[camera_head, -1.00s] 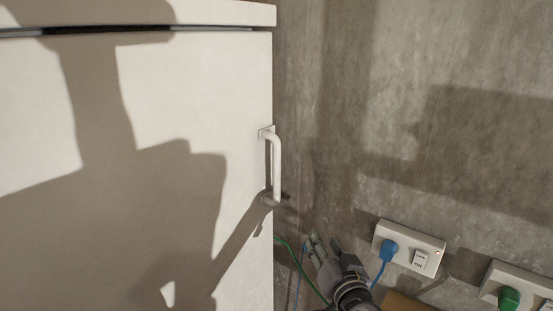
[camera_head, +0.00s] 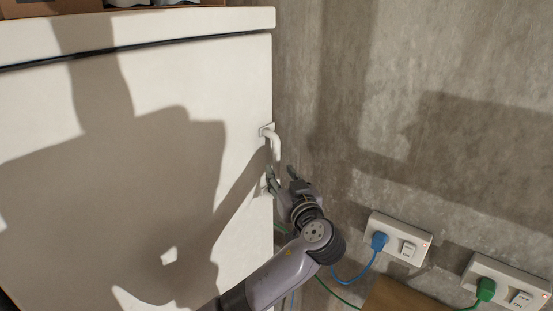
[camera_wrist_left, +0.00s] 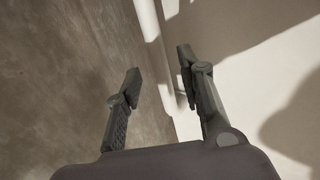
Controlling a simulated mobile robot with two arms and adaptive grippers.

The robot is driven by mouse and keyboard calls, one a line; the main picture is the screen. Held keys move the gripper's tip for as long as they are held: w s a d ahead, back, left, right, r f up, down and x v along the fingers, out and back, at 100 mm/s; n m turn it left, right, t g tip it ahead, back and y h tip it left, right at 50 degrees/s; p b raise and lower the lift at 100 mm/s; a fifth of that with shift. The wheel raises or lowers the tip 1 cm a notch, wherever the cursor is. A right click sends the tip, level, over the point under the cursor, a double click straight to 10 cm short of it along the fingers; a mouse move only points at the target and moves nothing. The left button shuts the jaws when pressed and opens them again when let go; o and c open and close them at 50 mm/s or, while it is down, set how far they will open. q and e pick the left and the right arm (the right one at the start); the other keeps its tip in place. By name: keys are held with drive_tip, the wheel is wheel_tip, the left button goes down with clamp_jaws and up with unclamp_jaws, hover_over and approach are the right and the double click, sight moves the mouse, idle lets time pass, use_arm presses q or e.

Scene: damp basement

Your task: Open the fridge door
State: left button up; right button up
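The white fridge door (camera_head: 235,80) fills the left of the head view and looks shut. Its white handle (camera_head: 275,146) is a vertical bar at the door's right edge; its lower part is largely hidden by my gripper. My left gripper (camera_head: 280,177) is at the lower half of the handle. In the left wrist view, its two dark fingers (camera_wrist_left: 158,65) are spread apart. The handle (camera_wrist_left: 149,25) runs down between them there, with a gap to the left finger; I cannot tell whether the right finger touches it. My right gripper is not in view.
A concrete wall (camera_head: 400,80) stands close on the right of the fridge. Low on it are sockets with a blue plug (camera_head: 379,241) and a green plug (camera_head: 486,289), with cables hanging near my arm. A brown surface (camera_head: 400,297) lies at the bottom. Items sit on the fridge top.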

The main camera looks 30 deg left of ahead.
sight(278, 170)
use_arm(q)
drive_tip(key=p+x, duration=0.1)
drive_tip(key=x, duration=0.3)
drive_tip(key=shift+w+a, duration=0.1)
drive_tip(key=shift+c, duration=0.2)
clamp_jaws()
drive_tip(key=shift+f, duration=0.1)
idle(0.5)
